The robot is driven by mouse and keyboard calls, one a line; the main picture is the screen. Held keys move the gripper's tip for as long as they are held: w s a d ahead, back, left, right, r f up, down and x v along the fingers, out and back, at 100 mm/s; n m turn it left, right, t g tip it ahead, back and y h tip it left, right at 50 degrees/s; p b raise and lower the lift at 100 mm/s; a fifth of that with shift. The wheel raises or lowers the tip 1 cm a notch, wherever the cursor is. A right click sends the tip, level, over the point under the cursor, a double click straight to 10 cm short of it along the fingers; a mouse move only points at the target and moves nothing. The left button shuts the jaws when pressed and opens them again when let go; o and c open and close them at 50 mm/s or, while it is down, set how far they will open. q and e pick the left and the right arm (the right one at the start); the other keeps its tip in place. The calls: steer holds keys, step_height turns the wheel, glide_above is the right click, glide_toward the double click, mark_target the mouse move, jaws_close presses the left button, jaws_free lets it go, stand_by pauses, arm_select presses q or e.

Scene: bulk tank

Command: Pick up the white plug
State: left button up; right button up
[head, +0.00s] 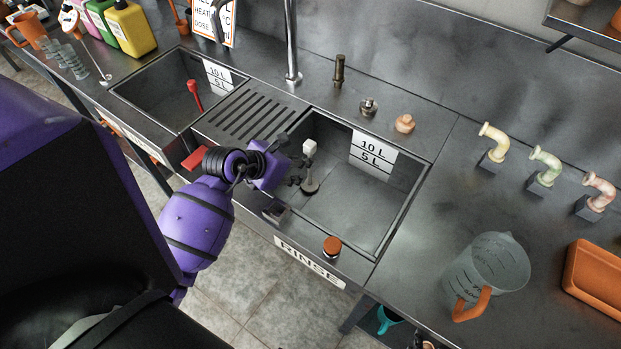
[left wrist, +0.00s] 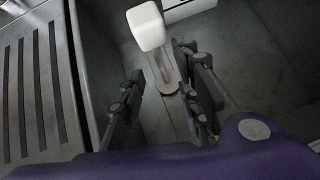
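The white plug (head: 310,147) is in the rinse basin, its pale block-like handle on top of a thin stem with a round base on the basin floor. In the left wrist view the white plug (left wrist: 147,25) shows at the top, its stem running down between the fingertips. My left gripper (head: 294,164) is inside the basin's left side, close beside the plug. In the left wrist view its two dark fingers (left wrist: 161,65) are apart, with nothing held. Whether they touch the stem, I cannot tell. My right gripper does not show.
The rinse basin wall (head: 400,225) stands around the plug, and a ribbed drainboard (head: 245,117) lies to its left. A second basin holds a red-handled item (head: 195,95). An orange-topped knob (head: 332,246) is on the front rim. A measuring jug (head: 490,265) stands at right.

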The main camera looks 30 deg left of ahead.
mark_target(310, 170)
arm_select(q)
steer(key=x, duration=0.6)
steer(key=shift+w+d+f, duration=0.1)
steer(key=shift+w+f, duration=0.05)
steer(key=shift+w, duration=0.05)
jaws_close()
